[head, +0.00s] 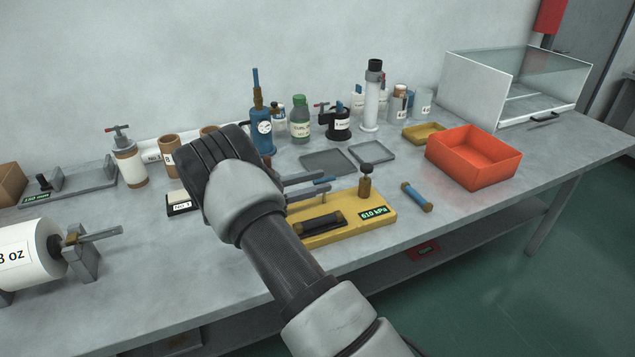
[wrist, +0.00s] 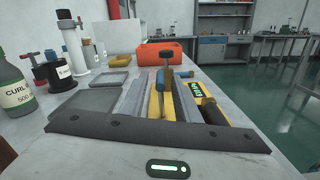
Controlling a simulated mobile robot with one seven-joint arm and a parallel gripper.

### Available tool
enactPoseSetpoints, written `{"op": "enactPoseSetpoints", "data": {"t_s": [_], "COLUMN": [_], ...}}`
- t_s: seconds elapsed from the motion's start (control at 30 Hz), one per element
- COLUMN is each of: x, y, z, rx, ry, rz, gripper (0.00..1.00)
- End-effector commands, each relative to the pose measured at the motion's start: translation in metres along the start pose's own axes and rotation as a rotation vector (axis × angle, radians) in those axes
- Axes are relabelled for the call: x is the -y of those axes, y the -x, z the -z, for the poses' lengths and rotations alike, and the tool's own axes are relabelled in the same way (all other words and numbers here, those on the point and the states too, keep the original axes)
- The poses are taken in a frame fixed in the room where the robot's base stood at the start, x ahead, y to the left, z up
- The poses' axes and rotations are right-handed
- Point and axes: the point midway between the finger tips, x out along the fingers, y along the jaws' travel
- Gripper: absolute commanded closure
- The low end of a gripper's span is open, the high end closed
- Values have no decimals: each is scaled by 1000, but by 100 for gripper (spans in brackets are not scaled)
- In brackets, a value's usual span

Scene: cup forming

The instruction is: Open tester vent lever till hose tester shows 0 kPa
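The hose tester is a yellow base (head: 345,228) with a green-lit display (head: 374,214) reading 610 kPa. A brass post with a dark round knob (head: 366,180) stands at its far right, and a black hose piece (head: 320,222) lies along its front. A small blue lever (head: 325,181) shows at the tester's back edge, beside my fingers. My gripper (head: 308,184) is open, its two grey fingers apart and pointing right over the tester's left part. In the wrist view, the display (wrist: 197,89) and a blue upright part (wrist: 167,90) show ahead, near the fingers; contact is unclear.
A short blue hose (head: 416,197) with brass ends lies right of the tester. Two grey trays (head: 327,162) lie behind it. An orange bin (head: 474,156) stands to the right, and bottles and a blue pump (head: 263,130) stand behind. The bench front right is clear.

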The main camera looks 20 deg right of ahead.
Motion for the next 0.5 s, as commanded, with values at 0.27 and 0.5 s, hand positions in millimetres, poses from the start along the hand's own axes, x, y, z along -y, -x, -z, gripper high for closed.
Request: {"op": "enactPoseSetpoints", "data": {"t_s": [0.27,0.5], "x": [0,0], "y": [-7,-7], "z": [0,0], "rx": [0,0], "ry": [0,0], "rz": [0,0], "gripper": [71,92]}}
